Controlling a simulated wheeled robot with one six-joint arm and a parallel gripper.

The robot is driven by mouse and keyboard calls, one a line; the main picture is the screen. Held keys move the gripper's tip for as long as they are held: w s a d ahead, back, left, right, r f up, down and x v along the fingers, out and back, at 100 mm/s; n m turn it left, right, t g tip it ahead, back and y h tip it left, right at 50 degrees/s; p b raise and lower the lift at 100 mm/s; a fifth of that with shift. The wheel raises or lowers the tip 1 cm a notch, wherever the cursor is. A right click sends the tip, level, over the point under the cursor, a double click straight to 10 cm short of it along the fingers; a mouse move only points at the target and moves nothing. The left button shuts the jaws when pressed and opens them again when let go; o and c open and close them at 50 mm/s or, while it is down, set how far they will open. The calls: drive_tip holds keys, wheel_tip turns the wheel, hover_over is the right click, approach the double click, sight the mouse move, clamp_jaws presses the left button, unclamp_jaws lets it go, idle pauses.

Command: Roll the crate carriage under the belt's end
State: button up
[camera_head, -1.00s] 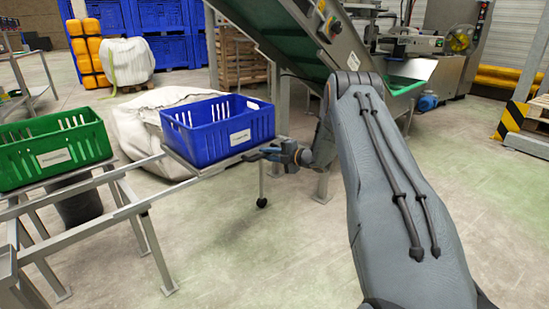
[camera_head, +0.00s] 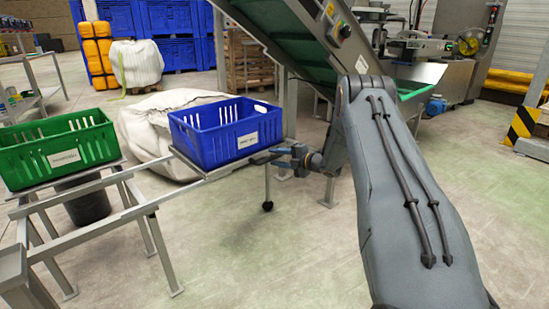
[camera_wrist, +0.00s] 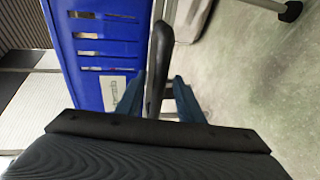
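The crate carriage is a low metal plate (camera_head: 212,174) on the right end of the rails, with a blue crate (camera_head: 205,150) on it. The blue crate also shows in the wrist view (camera_wrist: 98,30). My gripper (camera_head: 270,156) is at the carriage's right end. In the wrist view my two blue fingers (camera_wrist: 159,78) are apart, either side of a dark upright handle (camera_wrist: 160,50). Narrow gaps show between fingers and handle. The belt's end is hard to tell; the green inclined conveyor (camera_head: 285,42) rises behind the carriage.
A green crate (camera_head: 60,155) stands at the left of the metal rails (camera_head: 95,213). A white sack (camera_head: 145,130) lies behind the rails. A black-and-yellow striped post (camera_head: 523,123) stands at the right. Floor in front is clear.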

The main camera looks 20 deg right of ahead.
drive_tip(key=p+v, duration=0.1)
drive_tip(key=v, duration=0.5)
drive_tip(key=shift+s+d+p, duration=0.25)
drive_tip(key=shift+s+p, duration=0.05)
drive_tip(key=shift+p, duration=0.1)
drive_tip(key=shift+r, duration=0.1)
